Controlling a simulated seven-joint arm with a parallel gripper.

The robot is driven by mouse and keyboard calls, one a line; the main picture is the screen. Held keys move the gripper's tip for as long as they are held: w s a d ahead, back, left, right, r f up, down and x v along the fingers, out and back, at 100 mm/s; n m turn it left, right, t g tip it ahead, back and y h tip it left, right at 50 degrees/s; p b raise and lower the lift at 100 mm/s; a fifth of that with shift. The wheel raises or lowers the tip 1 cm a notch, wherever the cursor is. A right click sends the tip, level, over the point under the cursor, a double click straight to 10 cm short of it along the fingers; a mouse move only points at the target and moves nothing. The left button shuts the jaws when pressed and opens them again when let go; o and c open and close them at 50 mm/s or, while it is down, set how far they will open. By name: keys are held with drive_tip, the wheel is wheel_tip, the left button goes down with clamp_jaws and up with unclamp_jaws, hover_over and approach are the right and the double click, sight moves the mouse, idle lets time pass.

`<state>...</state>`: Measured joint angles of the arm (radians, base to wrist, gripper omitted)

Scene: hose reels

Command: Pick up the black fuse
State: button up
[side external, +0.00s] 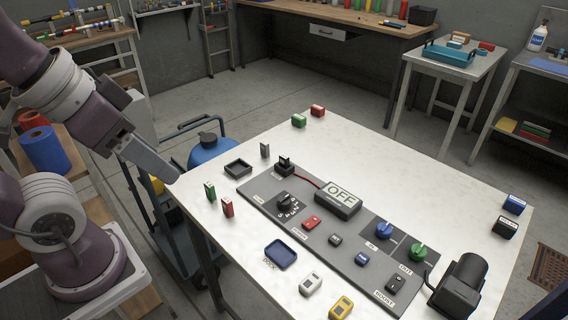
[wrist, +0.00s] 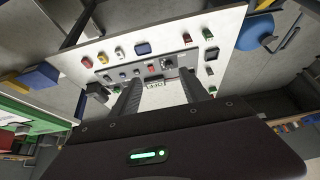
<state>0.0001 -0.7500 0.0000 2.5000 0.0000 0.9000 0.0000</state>
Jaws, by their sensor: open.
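A small black block with a pale label (side external: 506,227) lies near the right edge of the white table, just in front of a similar blue block (side external: 514,204). It may be the black fuse; its label is too small to read. A small black piece (side external: 285,161) with a red lead also stands at the panel's far left end; I cannot tell whether it is a fuse. My gripper (side external: 172,174) is over the table's left edge, far from the black block. In the wrist view, its two fingers (wrist: 158,96) are apart with nothing between them.
Green (side external: 210,190) and red (side external: 227,207) blocks stand at left. A black cylindrical device (side external: 460,286) sits front right. The table's back right is clear.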

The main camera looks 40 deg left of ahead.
drive_tip(key=w+a+f+t+y, duration=0.1)
drive_tip(key=w+a+f, duration=0.15)
drive_tip(key=w, duration=0.55)
drive_tip(key=w+a+f+t, duration=0.1)
drive_tip(key=w+a+f, duration=0.15)
drive_tip(key=w, duration=0.45)
drive_tip(key=w+a+f+t+y, duration=0.1)
drive_tip(key=w+a, duration=0.2)
drive_tip(key=w, duration=0.5)
drive_tip(key=w+a+f+m+t+h, duration=0.1)
drive_tip(key=w+a+f+t, duration=0.1)
drive_tip(key=w+f, duration=0.3)
drive_tip(key=w+a+f+t, duration=0.1)
drive_tip(key=w+a+f, duration=0.15)
drive_tip(key=f, duration=0.45)
drive_tip(key=t+h, duration=0.1)
drive_tip(key=t, duration=0.1)
approach(286, 156)
drive_tip(key=shift+w+a+f+n, duration=0.2)
drive_tip(key=shift+w+f+n, duration=0.1)
drive_tip(key=shift+n, duration=0.1)
drive_tip(key=shift+w+f, duration=0.1)
drive_tip(key=shift+f, duration=0.1)
drive_tip(key=x, duration=1.1)
drive_tip(key=shift+w+r, duration=0.1)
drive_tip(key=shift+w, duration=0.3)
clamp_jaws()
